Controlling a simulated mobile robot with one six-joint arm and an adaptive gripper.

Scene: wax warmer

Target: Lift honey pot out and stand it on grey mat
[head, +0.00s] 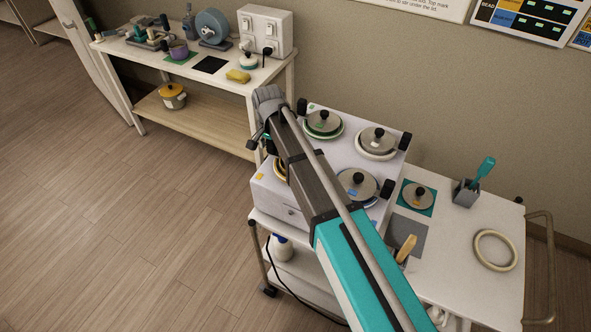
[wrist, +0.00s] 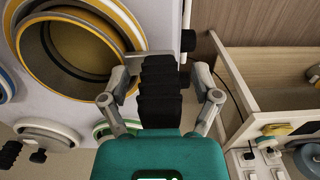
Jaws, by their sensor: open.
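The honey pot (wrist: 60,22), with a yellow rim and no lid, sits in its well at the upper left of the wrist view. Its inside looks dark brown. In the head view only a sliver of the honey pot (head: 279,172) shows beside my arm. Its black ribbed handle (wrist: 158,92) stands out on a metal bracket. My gripper (wrist: 161,84) is open, with one finger on each side of the handle. Contact cannot be told. The grey mat (head: 412,232) lies on the cart top right of the warmer, partly hidden by a wooden-handled tool.
The warmer (head: 290,207) holds three other lidded pots, ringed green, cream and blue. A lid (head: 418,196) lies on a teal mat beyond the grey mat. A grey holder (head: 466,192) and a cream ring (head: 495,251) stand further right. A wooden bench (head: 205,95) is behind.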

